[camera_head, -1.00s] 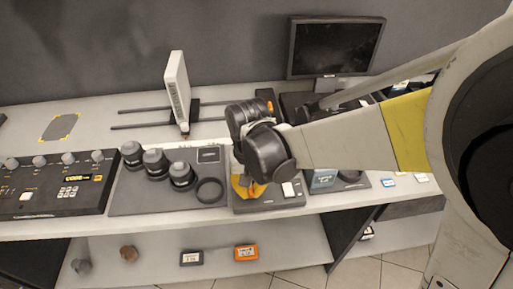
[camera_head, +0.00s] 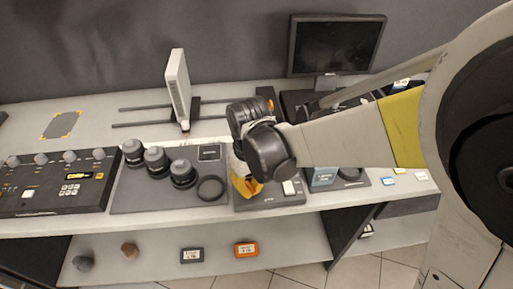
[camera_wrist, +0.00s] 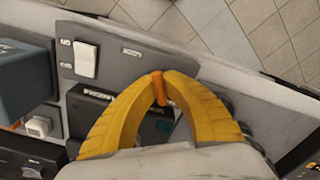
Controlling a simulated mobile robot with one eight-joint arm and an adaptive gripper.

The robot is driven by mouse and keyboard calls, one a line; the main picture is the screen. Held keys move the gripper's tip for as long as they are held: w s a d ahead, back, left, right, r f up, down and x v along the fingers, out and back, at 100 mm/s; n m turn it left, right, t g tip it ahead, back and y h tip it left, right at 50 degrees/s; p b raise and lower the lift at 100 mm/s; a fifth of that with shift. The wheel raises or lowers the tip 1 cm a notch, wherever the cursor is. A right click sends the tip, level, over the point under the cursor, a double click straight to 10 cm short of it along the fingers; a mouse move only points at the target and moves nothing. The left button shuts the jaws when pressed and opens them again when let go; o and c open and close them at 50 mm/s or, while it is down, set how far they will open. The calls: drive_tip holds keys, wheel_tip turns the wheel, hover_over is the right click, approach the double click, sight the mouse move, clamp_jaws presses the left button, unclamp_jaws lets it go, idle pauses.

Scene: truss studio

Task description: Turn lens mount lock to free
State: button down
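An orange lever (camera_wrist: 161,88), which I take to be the lens mount lock, stands on a dark grey device panel (camera_wrist: 118,68) in the wrist view. The two yellow curved fingers of my gripper (camera_wrist: 160,78) close together around the lever, one on each side. In the head view my gripper (camera_head: 246,186) is low over the device panel (camera_head: 272,200) on the front of the bench. My wrist hides the lever and much of the panel there.
A white rocker switch (camera_wrist: 86,59) sits on the same panel. A blue-grey box (camera_wrist: 22,80) stands beside it. Dark lenses (camera_head: 182,174) and a black ring (camera_head: 211,188) lie left of my gripper. A monitor (camera_head: 336,45) stands behind. The bench's front edge is close.

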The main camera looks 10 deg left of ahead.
drive_tip(key=n, duration=0.6)
drive_tip(key=shift+n, duration=0.3)
drive_tip(key=n, duration=0.5)
drive_tip(key=shift+n, duration=0.3)
drive_tip(key=c, duration=1.5)
unclamp_jaws()
